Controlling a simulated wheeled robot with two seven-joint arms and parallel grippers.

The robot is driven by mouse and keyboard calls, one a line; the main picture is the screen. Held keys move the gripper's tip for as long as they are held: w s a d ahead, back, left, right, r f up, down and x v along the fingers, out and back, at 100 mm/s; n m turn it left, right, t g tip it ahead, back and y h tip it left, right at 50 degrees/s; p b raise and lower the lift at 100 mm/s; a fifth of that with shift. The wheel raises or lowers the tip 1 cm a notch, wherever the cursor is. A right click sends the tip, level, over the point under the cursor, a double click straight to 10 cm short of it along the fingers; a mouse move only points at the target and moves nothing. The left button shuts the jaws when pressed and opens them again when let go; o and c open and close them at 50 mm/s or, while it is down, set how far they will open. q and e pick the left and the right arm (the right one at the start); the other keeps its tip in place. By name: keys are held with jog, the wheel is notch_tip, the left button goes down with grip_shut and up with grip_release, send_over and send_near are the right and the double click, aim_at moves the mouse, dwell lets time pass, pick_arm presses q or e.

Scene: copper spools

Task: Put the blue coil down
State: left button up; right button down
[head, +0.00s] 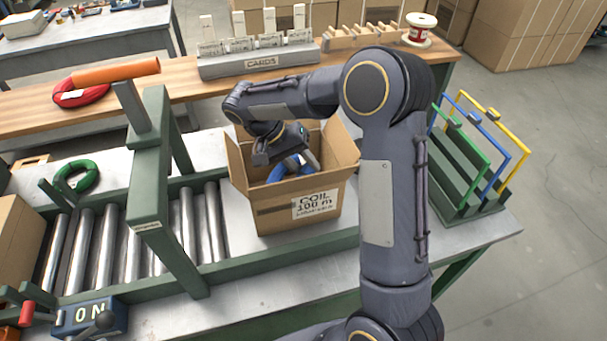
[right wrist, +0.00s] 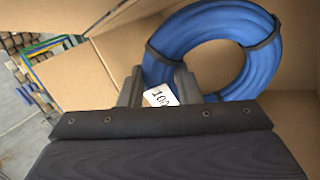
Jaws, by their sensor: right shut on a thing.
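The blue coil (head: 287,168) is inside the open cardboard box (head: 300,208) labelled "COIL 100 m" in the head view. My right gripper (head: 290,161) reaches down into the box opening and is shut on the coil. In the right wrist view the blue coil (right wrist: 225,45) shows as a ring with dark bands, its near side between the fingers (right wrist: 160,88) of my right gripper. A white tag (right wrist: 160,96) lies between the fingers. I cannot tell whether the coil rests on the box floor. My left gripper is not in view.
The box stands at the end of the roller conveyor (head: 120,235). A green coil (head: 76,177) lies at the left, and a red coil (head: 80,92) is on the wooden shelf. A rack with green, blue and yellow frames (head: 480,150) stands right of the box. Raised flaps surround the box opening.

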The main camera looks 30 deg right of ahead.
notch_tip(320, 180, down, 4)
jog(key=shift+r, duration=0.15)
jog(key=shift+f, duration=0.2)
jog(key=c, duration=1.1)
grip_release()
jog(key=shift+o, duration=0.2)
jog(key=shift+r, duration=0.15)
jog(key=b+v, duration=0.1)
jog(key=v, duration=1)
jog(key=shift+a+r, duration=0.25)
jog(key=shift+r, duration=0.1)
